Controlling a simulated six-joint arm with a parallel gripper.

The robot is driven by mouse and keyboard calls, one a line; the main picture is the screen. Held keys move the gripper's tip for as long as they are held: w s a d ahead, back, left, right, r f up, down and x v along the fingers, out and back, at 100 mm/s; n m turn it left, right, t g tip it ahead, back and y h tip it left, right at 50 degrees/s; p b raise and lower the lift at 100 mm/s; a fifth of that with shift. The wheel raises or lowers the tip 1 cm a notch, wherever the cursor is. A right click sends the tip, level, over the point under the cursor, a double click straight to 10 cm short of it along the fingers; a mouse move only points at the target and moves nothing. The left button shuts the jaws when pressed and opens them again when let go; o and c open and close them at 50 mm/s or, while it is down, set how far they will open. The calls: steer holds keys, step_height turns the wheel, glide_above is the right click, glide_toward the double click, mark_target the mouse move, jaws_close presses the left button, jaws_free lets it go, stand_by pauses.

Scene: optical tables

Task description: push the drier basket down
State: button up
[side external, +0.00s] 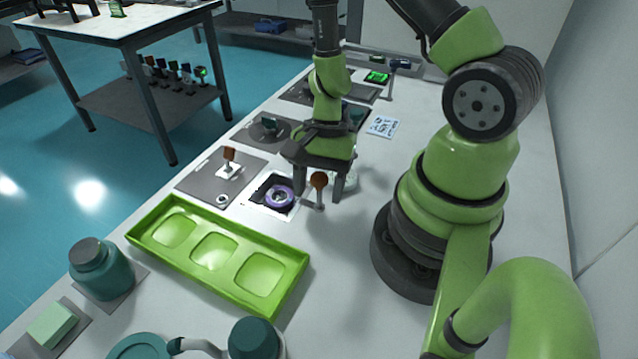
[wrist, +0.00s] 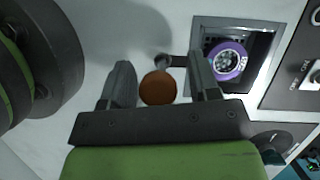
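A purple ring with a pale, perforated centre (side external: 279,197), which appears to be the drier basket, sits in a square black recess in the worktop. It also shows in the wrist view (wrist: 228,61). Beside it a small lever with an orange-brown ball knob (side external: 319,180) stands up; the knob is also in the wrist view (wrist: 158,88). My gripper (side external: 318,197) points down over the lever, to the right of the ring. In the wrist view its fingers (wrist: 160,60) are apart, with the knob between them. I cannot tell whether either finger touches it.
A green three-well tray (side external: 190,272) lies in front on the white worktop. A grey panel with another brown-knobbed switch (side external: 228,155) is to the left. A teal jar (side external: 101,270) stands front left. Other panels and a printed card (side external: 383,126) lie behind.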

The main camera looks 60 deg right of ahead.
steer(key=v, duration=1)
steer(key=shift+c, duration=0.2)
steer(key=shift+r, duration=0.1)
steer(key=c, duration=0.4)
steer(key=r, duration=0.1)
steer(key=a+r+h, duration=0.1)
steer(key=shift+w+a+r, duration=0.2)
steer(key=shift+r, duration=0.15)
jaws_close()
step_height(320, 180, up, 6)
steer(key=a+m+h, duration=0.2)
steer(key=h, duration=0.1)
steer(key=shift+t, duration=0.4)
steer(key=f, duration=0.9)
steer(key=s+f, duration=0.1)
steer(key=f, duration=0.3)
steer(key=shift+a+f, duration=0.1)
steer(key=shift+f, duration=0.1)
